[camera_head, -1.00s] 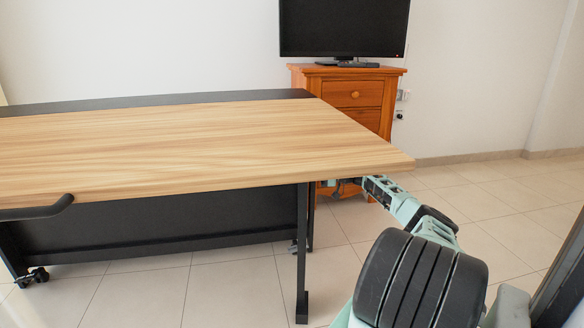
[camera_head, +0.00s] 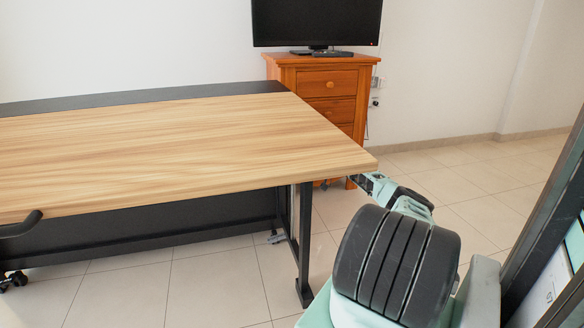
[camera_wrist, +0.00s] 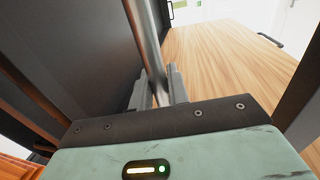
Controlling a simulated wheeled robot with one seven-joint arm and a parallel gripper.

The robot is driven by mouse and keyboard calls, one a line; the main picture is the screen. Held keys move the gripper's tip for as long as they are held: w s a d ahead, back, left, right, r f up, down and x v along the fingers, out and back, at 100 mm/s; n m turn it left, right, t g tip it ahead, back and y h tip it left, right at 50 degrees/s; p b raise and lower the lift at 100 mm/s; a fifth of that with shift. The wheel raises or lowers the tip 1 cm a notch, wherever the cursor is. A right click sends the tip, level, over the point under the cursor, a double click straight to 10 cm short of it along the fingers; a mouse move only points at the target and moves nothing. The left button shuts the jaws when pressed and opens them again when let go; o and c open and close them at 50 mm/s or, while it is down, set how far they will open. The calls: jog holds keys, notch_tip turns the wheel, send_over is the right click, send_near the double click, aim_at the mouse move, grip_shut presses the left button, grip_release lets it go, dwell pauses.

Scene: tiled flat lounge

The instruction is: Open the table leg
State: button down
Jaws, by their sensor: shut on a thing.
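The table (camera_head: 180,150) has a wood-grain top with a black back strip and fills the left of the head view. A black table leg (camera_head: 304,240) stands under its right end, beside the dark panel (camera_head: 150,235). My gripper (camera_wrist: 157,92) is shut on a round metal bar (camera_wrist: 146,40) in the wrist view, with one finger on each side of it. The bar runs up between the dark panel and a wood-grain surface. In the head view my fingertips and the bar are hidden behind the tabletop's right corner.
A wooden drawer cabinet (camera_head: 330,95) with a black television (camera_head: 318,22) stands behind the table against the wall. A black handle (camera_head: 20,226) sits at the table's front left. Tiled floor (camera_head: 480,195) is clear to the right.

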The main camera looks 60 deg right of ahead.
jog(key=c, duration=1.7)
grip_release()
jog(key=shift+s+d+f, duration=0.15)
jog(key=shift+s+d, duration=0.15)
jog(key=shift+s, duration=0.05)
jog(key=shift+b+v, duration=1)
jog(key=shift+v, duration=7.65)
